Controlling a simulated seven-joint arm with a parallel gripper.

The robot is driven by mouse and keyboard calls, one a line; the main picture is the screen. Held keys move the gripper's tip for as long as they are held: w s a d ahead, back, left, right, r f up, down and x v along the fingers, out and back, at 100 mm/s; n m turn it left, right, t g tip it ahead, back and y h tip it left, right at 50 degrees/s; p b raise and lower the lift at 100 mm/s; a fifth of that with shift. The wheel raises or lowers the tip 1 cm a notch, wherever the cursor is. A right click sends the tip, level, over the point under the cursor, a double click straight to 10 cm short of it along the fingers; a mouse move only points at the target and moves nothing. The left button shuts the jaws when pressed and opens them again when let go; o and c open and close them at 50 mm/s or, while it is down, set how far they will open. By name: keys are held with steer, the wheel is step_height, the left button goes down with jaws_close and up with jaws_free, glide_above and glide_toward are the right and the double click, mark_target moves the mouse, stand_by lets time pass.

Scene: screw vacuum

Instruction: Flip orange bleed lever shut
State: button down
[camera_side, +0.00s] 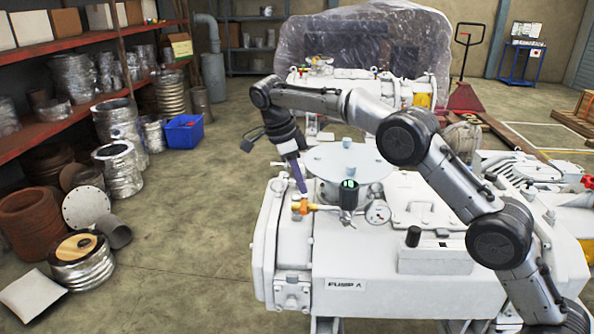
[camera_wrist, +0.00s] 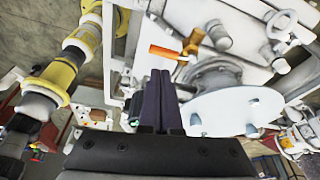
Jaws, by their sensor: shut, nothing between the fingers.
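The orange bleed lever (camera_side: 301,207) is on a small brass valve on top of the white pump labelled "PUMP A" (camera_side: 430,290). In the wrist view the lever (camera_wrist: 165,52) reaches left from the brass body (camera_wrist: 191,42). My gripper (camera_side: 303,191) points down, its dark purple fingers just above the lever in the side view. In the wrist view the fingers (camera_wrist: 160,73) are pressed together, empty, with tips just below the lever. I cannot tell whether they touch it.
A black cylinder with a green top (camera_side: 349,195) and a round gauge (camera_side: 378,212) stand right of the valve. A white round flange (camera_side: 345,162) lies behind it. Open floor lies left of the pump.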

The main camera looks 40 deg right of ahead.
steer(key=v, duration=0.4)
steer(key=shift+d, duration=0.1)
steer(key=shift+r, duration=0.15)
